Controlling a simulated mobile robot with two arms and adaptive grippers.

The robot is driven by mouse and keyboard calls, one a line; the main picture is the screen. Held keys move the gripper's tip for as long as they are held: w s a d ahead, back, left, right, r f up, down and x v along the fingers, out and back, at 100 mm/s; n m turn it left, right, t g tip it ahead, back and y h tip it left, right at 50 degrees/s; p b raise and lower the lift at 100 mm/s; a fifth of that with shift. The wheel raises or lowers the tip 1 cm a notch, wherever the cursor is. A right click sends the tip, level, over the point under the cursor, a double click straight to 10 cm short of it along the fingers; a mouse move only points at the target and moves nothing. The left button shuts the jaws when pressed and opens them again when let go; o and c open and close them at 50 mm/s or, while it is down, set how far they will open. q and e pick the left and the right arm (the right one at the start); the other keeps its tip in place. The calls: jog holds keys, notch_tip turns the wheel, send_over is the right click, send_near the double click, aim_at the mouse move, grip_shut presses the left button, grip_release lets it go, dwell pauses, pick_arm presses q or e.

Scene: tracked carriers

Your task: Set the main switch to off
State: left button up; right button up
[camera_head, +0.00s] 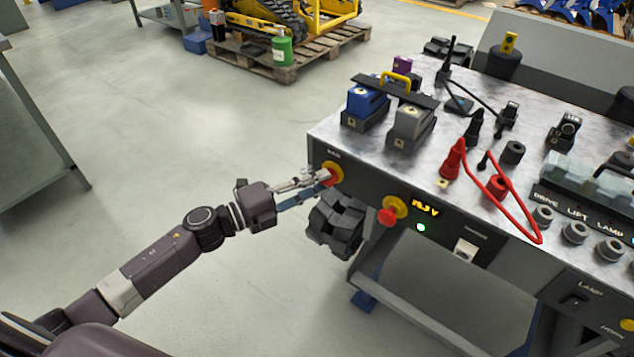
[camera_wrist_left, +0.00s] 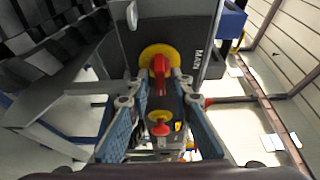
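The main switch (camera_head: 333,174) is a red handle on a yellow round plate, under a small label at the left end of the bench's front panel. In the left wrist view its red handle (camera_wrist_left: 159,72) runs up and down the picture, with the MAIN label to the right. My left gripper (camera_head: 318,183) is at the switch. In the left wrist view its two fingers (camera_wrist_left: 158,88) stand apart on either side of the handle, with gaps showing. I cannot tell whether a fingertip touches. The right gripper is not in view.
A dark blocky object (camera_head: 336,222) is below the panel. A red cable (camera_head: 515,205) lies on the bench top. Floor at left is clear.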

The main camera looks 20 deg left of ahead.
pick_arm(q)
grip_shut()
jog(key=shift+f, duration=0.1)
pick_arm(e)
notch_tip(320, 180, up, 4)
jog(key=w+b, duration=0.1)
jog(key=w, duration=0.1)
pick_arm(q)
jog(key=shift+s+d+f+n+t+y+p, duration=0.1)
jog(key=shift+n+t+y+p, duration=0.6)
jog(key=shift+n, duration=3.05)
jog(key=shift+w+d+f+n+t+y+p, duration=0.1)
jog(key=shift+n+t+y, duration=0.65)
jog(key=shift+n+t, duration=2.05)
jog(key=shift+s+d+f+n+t+y+p, duration=0.1)
jog(key=shift+n+t+y+p, duration=0.45)
jog(key=shift+n, duration=4.1)
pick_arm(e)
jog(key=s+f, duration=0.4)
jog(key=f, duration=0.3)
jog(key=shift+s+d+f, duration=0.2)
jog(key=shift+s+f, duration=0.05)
pick_arm(q)
jog(key=shift+g, duration=0.25)
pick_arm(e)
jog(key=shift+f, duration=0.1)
